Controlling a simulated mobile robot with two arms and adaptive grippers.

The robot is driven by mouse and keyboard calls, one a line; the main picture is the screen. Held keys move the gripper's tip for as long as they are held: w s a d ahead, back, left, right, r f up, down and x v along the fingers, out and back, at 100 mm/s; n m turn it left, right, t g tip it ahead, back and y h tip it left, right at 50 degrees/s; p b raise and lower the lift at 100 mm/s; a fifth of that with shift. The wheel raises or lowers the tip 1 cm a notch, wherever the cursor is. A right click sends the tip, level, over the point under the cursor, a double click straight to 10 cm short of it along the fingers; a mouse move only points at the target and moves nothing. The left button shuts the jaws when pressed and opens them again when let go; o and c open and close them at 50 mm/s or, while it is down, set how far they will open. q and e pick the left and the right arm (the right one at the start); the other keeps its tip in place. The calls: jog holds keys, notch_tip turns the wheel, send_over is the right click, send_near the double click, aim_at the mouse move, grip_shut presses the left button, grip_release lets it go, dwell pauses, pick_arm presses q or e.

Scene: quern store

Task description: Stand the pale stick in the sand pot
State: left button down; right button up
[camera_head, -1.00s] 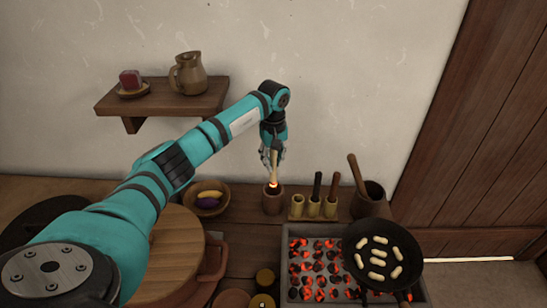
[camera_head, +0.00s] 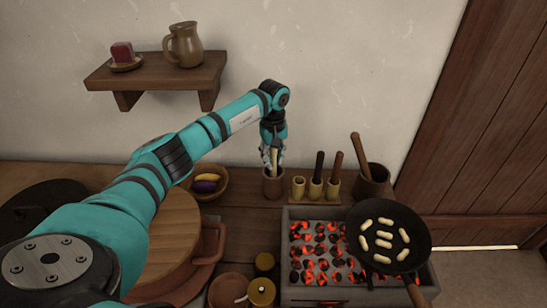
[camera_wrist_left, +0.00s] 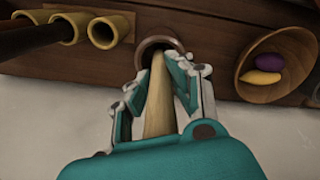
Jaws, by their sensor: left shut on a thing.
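My left gripper (camera_head: 273,158) is shut on the pale stick (camera_head: 274,157), seen between the fingers at the back of the counter. The stick's lower end is inside the mouth of the brown sand pot (camera_head: 273,187). In the left wrist view the pale stick (camera_wrist_left: 160,95) runs between the fingers of the gripper (camera_wrist_left: 160,75) into the round opening of the pot (camera_wrist_left: 145,46). The stick's tip and the sand are hidden. The stick looks roughly upright. My right gripper is not in view.
A holder (camera_head: 314,190) with dark sticks in some of its tubes stands right of the pot, beside a mortar (camera_head: 372,184). A bowl (camera_head: 221,188) is on the left. A glowing brazier (camera_head: 300,296) and a pan (camera_head: 417,222) are in front. A shelf (camera_head: 158,81) hangs above.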

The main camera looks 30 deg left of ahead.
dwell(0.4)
pick_arm(q)
jog(key=c, duration=1.1)
grip_release()
